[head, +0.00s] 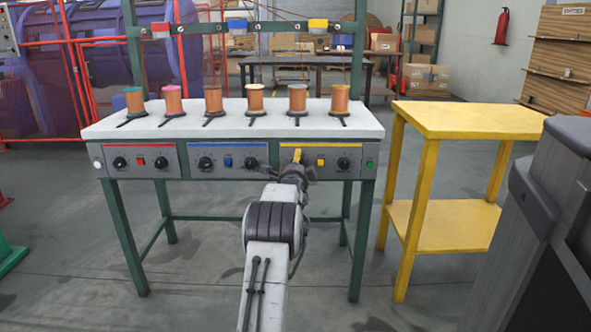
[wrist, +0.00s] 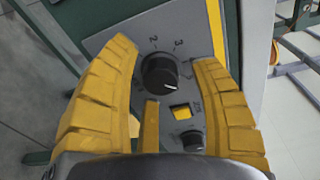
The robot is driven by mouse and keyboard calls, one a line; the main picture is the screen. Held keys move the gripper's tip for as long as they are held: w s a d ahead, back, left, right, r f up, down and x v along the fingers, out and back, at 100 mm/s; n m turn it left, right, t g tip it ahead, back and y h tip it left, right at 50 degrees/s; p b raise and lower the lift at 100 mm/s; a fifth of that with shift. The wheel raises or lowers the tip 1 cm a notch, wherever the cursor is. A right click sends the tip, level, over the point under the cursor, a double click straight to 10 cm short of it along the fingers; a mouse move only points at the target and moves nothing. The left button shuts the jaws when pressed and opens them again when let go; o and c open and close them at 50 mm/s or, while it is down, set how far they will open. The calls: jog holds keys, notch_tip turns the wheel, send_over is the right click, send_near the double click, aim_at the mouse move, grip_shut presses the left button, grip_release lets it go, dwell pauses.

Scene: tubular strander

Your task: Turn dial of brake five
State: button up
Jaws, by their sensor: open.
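The control panel with the yellow stripe (head: 330,150) is on the right of the bench front. Its left dial is hidden behind my gripper (head: 297,158) in the head view. In the wrist view, a black round dial (wrist: 160,73) with a light pointer mark sits beyond and between the yellow fingertips of my gripper (wrist: 165,55). The numbers 2 and 3 are printed beside it. My gripper is open, one finger on each side; I cannot tell whether they touch it. A yellow square button (wrist: 182,112) and a second dial (wrist: 192,141) sit nearby on the panel.
The white bench top (head: 235,122) holds several copper wire spools (head: 255,98). Two more panels, with a blue button (head: 228,162) and a red button (head: 140,161), are to the left. A yellow table (head: 470,118) stands on the right. The floor in front is open.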

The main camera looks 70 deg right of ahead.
jog(key=shift+a, duration=0.1)
jog(key=v, duration=1.1)
jog(key=shift+a, duration=0.3)
jog(key=shift+s, duration=0.1)
dwell(0.6)
